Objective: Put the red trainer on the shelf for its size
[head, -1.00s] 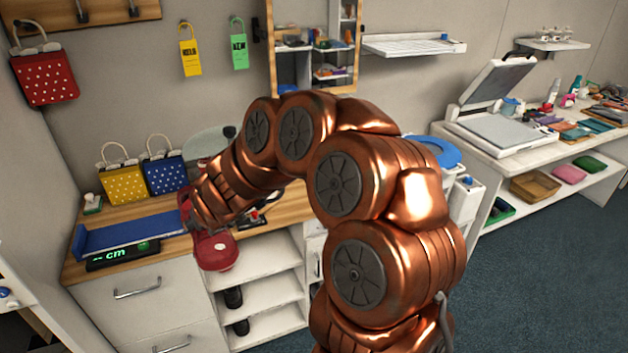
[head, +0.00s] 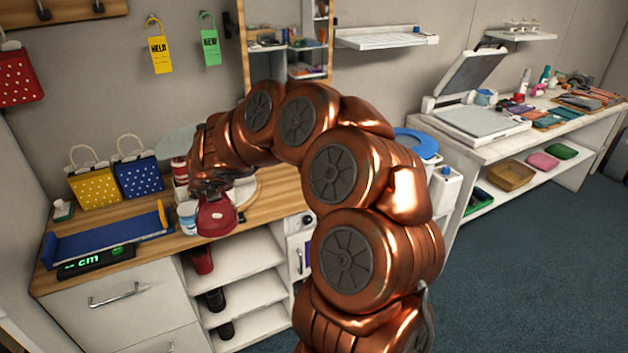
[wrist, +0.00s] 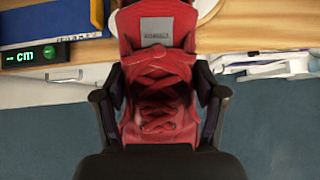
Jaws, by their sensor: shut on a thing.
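The red trainer (head: 216,216) is off the surfaces, in front of the wooden counter's front edge in the head view. In the wrist view the trainer (wrist: 160,85) fills the middle, with its laces and a grey tongue label showing. My gripper (wrist: 160,112) is shut on it, one dark finger on each side; in the head view my gripper (head: 210,187) is partly hidden by the arm. The white shelf unit (head: 236,284) is below, with a red shoe (head: 202,261) on its upper shelf and dark shoes (head: 215,299) lower. Size labels are not readable.
A blue measuring tray (head: 105,238) and a display (head: 95,258) reading "cm" sit on the counter at left. A white-and-blue cup (head: 187,218) stands beside the trainer. Yellow (head: 94,188) and blue (head: 139,177) dotted bags stand behind. Floor at right is clear.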

